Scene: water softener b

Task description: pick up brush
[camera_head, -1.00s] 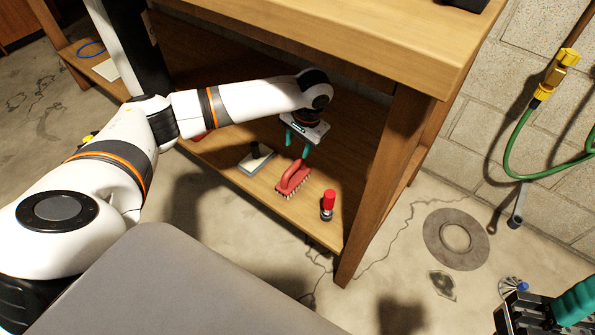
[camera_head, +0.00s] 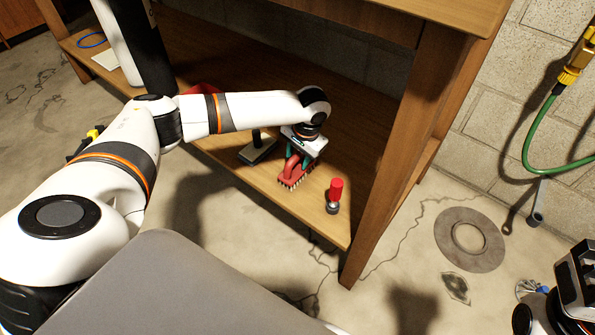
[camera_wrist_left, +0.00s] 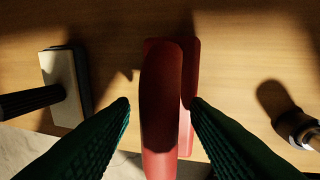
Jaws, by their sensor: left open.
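The red brush (camera_head: 290,178) lies bristles down on the lower wooden shelf of the workbench, near its front edge. In the left wrist view its red handle (camera_wrist_left: 161,95) runs up the middle of the picture. My left gripper (camera_head: 299,160) is over the brush. Its two green fingers (camera_wrist_left: 160,103) are open, one on each side of the handle, with a visible gap on both sides. My right gripper (camera_head: 578,275) shows at the lower right edge, cut off by the frame; its fingers cannot be made out.
A trowel-like float (camera_head: 257,150) lies left of the brush. A red-capped item (camera_head: 334,195) stands to its right. The bench leg (camera_head: 395,165) rises farther right, and the bench top overhangs the shelf (camera_head: 222,160). A green hose (camera_head: 530,140) hangs on the wall.

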